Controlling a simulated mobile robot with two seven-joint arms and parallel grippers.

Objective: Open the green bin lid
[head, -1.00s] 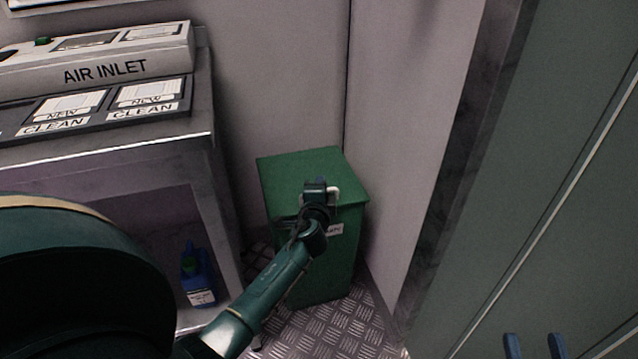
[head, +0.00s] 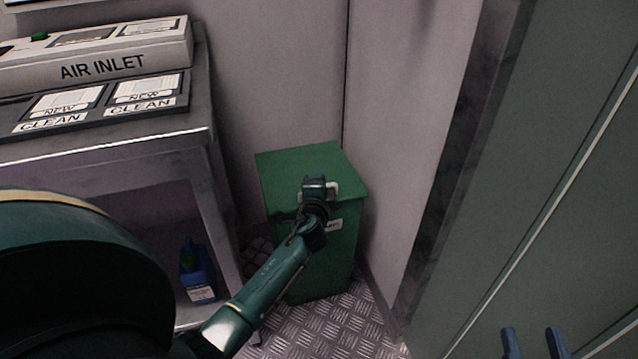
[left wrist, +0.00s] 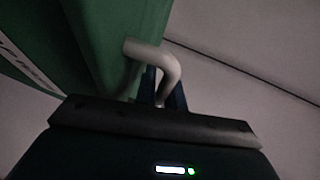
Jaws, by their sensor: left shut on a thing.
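The green bin (head: 325,262) stands on the floor in the corner, and its green lid (head: 295,168) lies shut on top. A pale handle (head: 334,190) is at the lid's front edge; it also shows in the left wrist view (left wrist: 152,54) as a bent light bar. My left gripper (head: 316,184) is at this handle, and in the left wrist view its blue fingers (left wrist: 161,90) are shut on it. My arm hides part of the bin's front and label. My right gripper (head: 533,343) shows only as two blue fingertips, apart and empty, at the bottom right.
A grey bench (head: 205,190) with AIR INLET and CLEAN panels stands left of the bin. A blue bottle (head: 197,275) sits on its lower shelf. Walls are close behind and right of the bin. A green door (head: 560,200) fills the right side. Patterned metal floor (head: 330,325) shows in front.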

